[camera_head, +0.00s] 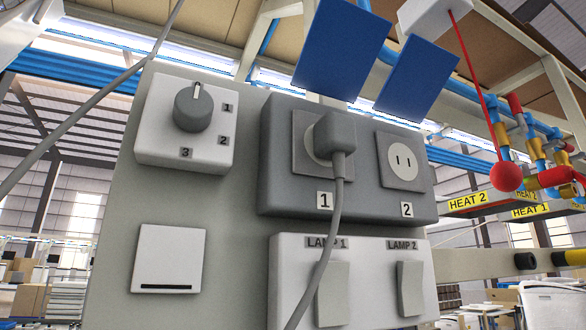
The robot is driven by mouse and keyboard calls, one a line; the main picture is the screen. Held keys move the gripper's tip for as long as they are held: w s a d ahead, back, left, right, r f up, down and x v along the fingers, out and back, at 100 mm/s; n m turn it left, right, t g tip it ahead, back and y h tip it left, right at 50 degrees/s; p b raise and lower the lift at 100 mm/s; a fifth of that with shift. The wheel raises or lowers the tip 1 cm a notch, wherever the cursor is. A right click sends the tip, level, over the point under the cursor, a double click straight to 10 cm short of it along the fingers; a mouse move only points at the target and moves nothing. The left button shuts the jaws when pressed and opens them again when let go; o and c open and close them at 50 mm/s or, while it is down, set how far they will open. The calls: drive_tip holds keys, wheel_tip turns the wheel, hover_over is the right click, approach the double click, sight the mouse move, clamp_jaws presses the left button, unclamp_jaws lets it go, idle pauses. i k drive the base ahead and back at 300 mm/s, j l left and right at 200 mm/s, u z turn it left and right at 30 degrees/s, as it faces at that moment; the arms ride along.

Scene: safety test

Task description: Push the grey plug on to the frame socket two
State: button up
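The grey plug (334,133) sits in socket one (308,163), the left socket of the grey frame (285,190). Its grey cord (338,205) hangs down in front of the lamp switches. Socket two (402,161), the right one, is empty and shows two slots. The labels "1" and "2" are under the sockets. Two blue flaps (341,48) (417,80) stand raised above the sockets. My gripper is not in view.
A rotary knob (193,107) with marks 1 to 3 is at upper left. A white slotted box (168,258) is below it. The lamp switch box (290,262) is under the frame. A red ball (505,177) hangs on a red cord at right, before coloured pipes.

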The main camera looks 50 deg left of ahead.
sight(335, 137)
drive_tip(key=u, duration=1.45)
